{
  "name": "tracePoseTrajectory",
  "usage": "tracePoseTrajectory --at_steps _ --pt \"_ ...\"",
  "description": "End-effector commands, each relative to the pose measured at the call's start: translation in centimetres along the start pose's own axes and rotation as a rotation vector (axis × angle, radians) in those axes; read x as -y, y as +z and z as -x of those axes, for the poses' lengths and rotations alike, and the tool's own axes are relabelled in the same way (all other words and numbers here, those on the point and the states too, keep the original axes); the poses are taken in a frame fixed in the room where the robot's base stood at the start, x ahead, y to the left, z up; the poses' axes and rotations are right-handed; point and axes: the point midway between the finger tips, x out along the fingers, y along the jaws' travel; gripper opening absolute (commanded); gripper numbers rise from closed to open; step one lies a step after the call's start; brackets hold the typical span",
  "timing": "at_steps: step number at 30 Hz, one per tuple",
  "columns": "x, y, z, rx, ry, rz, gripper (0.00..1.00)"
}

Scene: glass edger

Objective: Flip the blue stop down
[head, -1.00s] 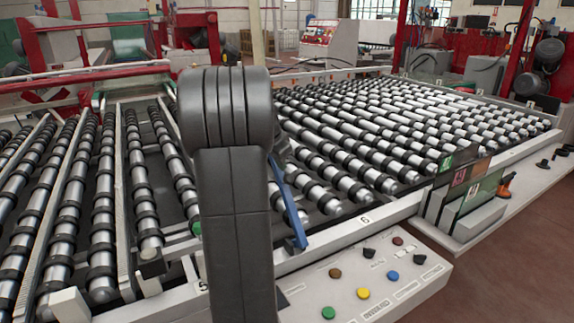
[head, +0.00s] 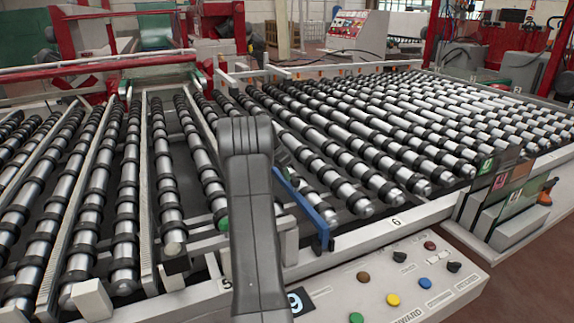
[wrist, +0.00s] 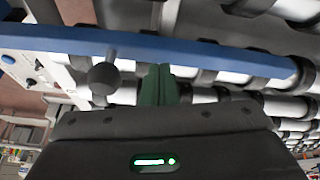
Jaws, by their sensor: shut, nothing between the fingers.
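The blue stop (head: 306,208) is a long narrow blue bar beside the rollers, right of my arm in the head view. Its near end is at the conveyor's front rail, and its far part runs behind my arm. In the wrist view the blue stop (wrist: 215,57) crosses the upper picture, with a black ball knob (wrist: 103,78) on a short stem by it. My gripper (wrist: 158,70) shows its green fingers together and empty, tips close to the bar's lower edge in the picture. I cannot tell whether they touch it. In the head view my arm hides most of the gripper.
Rows of metal rollers (head: 345,190) with black rings fill the conveyor on both sides. The white front rail (head: 372,232) runs beside the stop. A control panel (head: 440,290) with coloured buttons and black knobs lies in front of it.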

Motion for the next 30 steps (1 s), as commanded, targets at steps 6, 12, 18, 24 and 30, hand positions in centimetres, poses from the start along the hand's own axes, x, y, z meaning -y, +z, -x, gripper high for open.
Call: tracePoseTrajectory --at_steps 6,12,18,24,30 --pt "0.3 0.9 -2.3 0.003 0.005 0.003 0.0" --pt "0.4 1.6 -3.5 0.008 0.007 0.004 0.0" --pt "0.4 1.8 -3.9 0.011 0.008 0.004 0.0" --pt "0.5 1.9 -4.0 0.011 0.007 0.005 0.0" --pt "0.5 1.9 -3.5 0.01 0.005 0.005 0.0"
